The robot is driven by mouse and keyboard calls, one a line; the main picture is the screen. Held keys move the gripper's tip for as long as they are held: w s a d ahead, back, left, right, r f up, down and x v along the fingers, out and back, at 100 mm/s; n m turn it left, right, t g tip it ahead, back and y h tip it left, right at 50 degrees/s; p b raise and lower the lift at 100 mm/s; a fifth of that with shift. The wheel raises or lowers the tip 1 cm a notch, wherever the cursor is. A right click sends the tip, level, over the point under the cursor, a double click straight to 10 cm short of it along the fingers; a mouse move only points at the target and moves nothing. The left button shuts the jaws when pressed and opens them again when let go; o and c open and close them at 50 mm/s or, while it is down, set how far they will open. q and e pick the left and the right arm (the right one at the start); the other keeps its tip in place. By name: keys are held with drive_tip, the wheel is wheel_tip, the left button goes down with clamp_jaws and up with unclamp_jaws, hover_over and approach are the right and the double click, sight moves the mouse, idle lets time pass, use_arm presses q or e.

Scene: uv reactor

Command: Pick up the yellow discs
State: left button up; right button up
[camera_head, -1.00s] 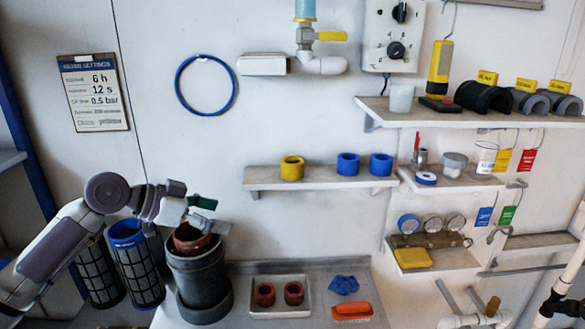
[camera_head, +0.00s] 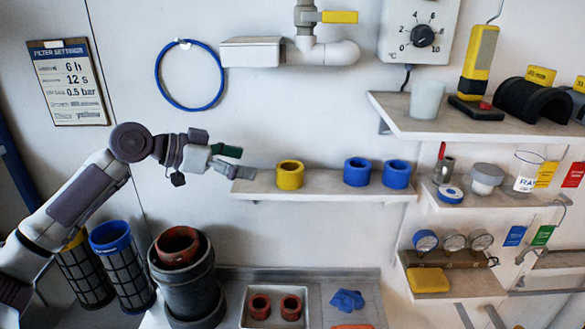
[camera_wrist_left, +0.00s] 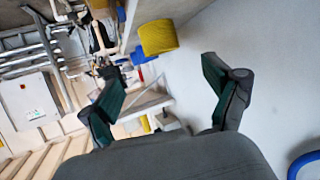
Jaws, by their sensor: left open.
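A yellow disc (camera_head: 290,175), a thick ring-like piece, stands at the left end of the middle wall shelf (camera_head: 325,187). It also shows in the left wrist view (camera_wrist_left: 158,37), beyond the fingers and between their directions. My left gripper (camera_head: 241,161) is open and empty, just left of the disc at about its height, with a gap between them. In the left wrist view the left gripper (camera_wrist_left: 162,76) has its two dark green fingers spread wide. My right gripper is not in view.
Two blue rings (camera_head: 376,173) stand farther right on the same shelf. A dark bucket (camera_head: 185,285) holding a red-brown ring (camera_head: 177,246) is below my arm. A tray (camera_head: 275,308) holds two red-brown rings. A blue hoop (camera_head: 160,80) hangs on the wall.

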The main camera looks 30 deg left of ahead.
sight(290, 168)
use_arm(q)
drive_tip(key=shift+w+d+f+p, duration=0.2)
drive_tip(key=shift+w+d+p, duration=0.7)
drive_tip(key=shift+w+d, duration=0.15)
drive_tip(key=p+x, duration=0.1)
drive_tip(key=x, duration=0.2)
drive_tip(key=shift+a+f, duration=0.15)
drive_tip(key=shift+a, duration=0.05)
drive_tip(key=shift+w+d+f, duration=0.15)
drive_tip(key=shift+w+f, duration=0.05)
drive_tip(key=shift+w, duration=0.05)
drive_tip(key=p, duration=0.1)
drive_tip(key=w+d+p, duration=0.1)
drive_tip(key=shift+w+d+p, duration=0.15)
drive_tip(key=shift+w+p, duration=0.15)
drive_tip(key=shift+p, duration=0.05)
drive_tip(key=shift+p+x, duration=0.65)
drive_tip(key=shift+x, duration=0.6)
drive_tip(key=shift+w+d+f, duration=0.2)
drive_tip(key=shift+w+f, duration=0.15)
drive_tip(key=shift+f, duration=0.15)
drive_tip(key=shift+s, duration=0.1)
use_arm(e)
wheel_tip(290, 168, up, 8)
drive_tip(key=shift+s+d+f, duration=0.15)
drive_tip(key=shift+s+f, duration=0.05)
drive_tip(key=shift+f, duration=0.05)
